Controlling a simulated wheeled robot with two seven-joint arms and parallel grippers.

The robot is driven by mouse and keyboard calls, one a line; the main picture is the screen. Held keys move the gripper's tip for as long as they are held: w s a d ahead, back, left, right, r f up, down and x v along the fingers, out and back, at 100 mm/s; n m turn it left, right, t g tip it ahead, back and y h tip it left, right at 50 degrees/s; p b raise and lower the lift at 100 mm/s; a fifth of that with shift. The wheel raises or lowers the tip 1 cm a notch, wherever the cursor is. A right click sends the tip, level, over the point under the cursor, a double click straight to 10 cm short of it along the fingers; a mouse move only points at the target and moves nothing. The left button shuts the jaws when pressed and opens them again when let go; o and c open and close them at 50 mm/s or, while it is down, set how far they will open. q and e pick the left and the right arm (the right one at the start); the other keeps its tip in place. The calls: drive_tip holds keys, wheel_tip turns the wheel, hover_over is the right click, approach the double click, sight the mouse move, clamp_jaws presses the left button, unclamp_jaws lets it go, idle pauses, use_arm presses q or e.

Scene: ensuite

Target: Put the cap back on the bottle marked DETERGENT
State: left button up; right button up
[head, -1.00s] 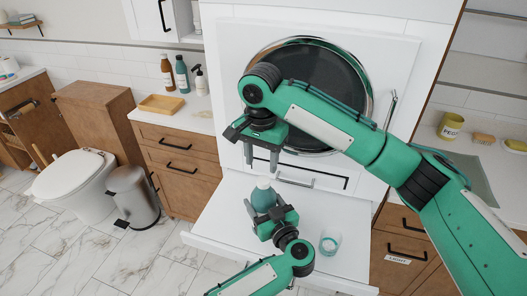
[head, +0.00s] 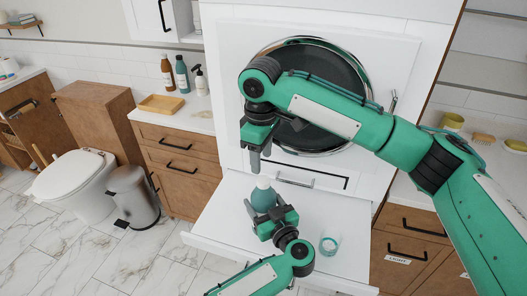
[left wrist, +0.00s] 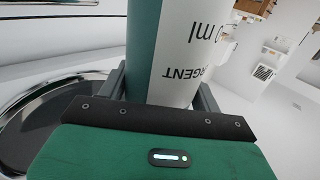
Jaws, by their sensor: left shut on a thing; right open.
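A teal bottle (head: 263,200) with a pale top stands on the white pulled-out shelf (head: 215,225). I cannot tell whether the pale top is a cap or a bare neck. In the left wrist view the bottle (left wrist: 180,50) has a white label with the upside-down letters "RGENT". My left gripper (head: 268,211) is shut around its body. My right gripper (head: 260,163) is open, fingers pointing down, just above the bottle's top; nothing shows between its fingers.
A small clear cup (head: 329,244) stands on the shelf right of the bottle. A round-doored machine (head: 330,90) is behind my right arm. A counter with a yellow tray (head: 161,104) and several bottles is at the left. A bin (head: 132,195) stands on the floor.

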sight(263, 180)
drive_tip(key=n, duration=0.5)
drive_tip(key=shift+d+r, duration=0.1)
drive_tip(key=shift+r, duration=0.05)
drive_tip(key=n, duration=0.9)
drive_tip(key=shift+d+r+n, duration=0.15)
drive_tip(key=shift+r+n, duration=0.1)
drive_tip(key=shift+n, duration=0.15)
drive_tip(key=shift+f, duration=4)
drive_tip(key=c, duration=1)
drive_tip(key=shift+m, duration=0.3)
